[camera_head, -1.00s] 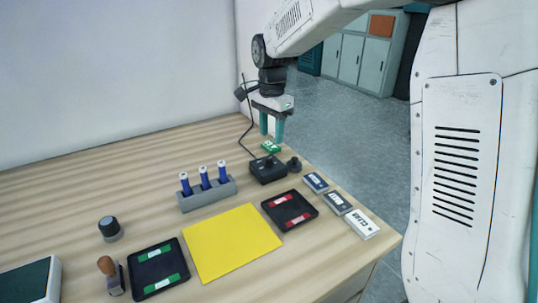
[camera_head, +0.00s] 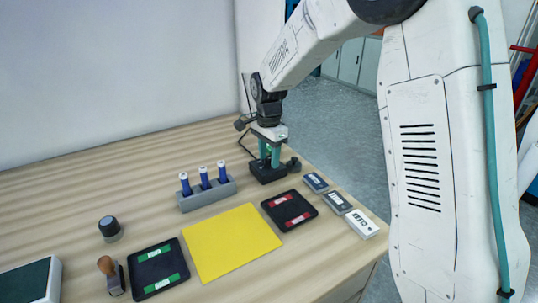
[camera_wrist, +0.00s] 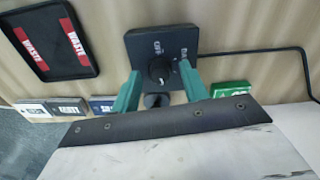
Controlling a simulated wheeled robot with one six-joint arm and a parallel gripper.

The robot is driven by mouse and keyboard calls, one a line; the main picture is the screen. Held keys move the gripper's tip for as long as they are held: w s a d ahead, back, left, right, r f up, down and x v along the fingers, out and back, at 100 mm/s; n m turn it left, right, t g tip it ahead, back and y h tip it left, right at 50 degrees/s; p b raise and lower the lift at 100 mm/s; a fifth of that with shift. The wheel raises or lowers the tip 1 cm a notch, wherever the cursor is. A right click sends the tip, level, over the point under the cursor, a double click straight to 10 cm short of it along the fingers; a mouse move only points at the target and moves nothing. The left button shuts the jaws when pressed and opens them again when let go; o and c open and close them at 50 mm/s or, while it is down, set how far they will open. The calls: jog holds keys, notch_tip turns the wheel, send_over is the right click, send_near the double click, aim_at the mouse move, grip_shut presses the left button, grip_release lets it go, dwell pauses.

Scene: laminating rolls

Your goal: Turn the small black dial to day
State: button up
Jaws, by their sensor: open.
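The small black dial (camera_wrist: 159,70) sits on top of a black box (camera_wrist: 180,39) in the wrist view. My gripper (camera_wrist: 160,71) is open over the box, with one teal finger on each side of the dial. I cannot tell whether the fingers touch it. In the head view my gripper (camera_head: 269,160) is right above the box (camera_head: 268,173), and the dial is hidden behind the fingers.
A round black knob-like piece (camera_head: 293,163) stands beside the box. A black cable (camera_wrist: 280,49) runs from the box. A green block (camera_wrist: 231,88) lies close by. A black tray (camera_head: 270,207), labelled blocks (camera_head: 339,203) and a rack of blue bottles (camera_head: 206,195) are nearer.

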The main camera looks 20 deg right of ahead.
grip_shut()
jog(key=shift+n, duration=0.3)
jog(key=n, duration=1.4)
jog(key=shift+r, duration=0.1)
jog(key=n, duration=0.5)
dwell(0.5)
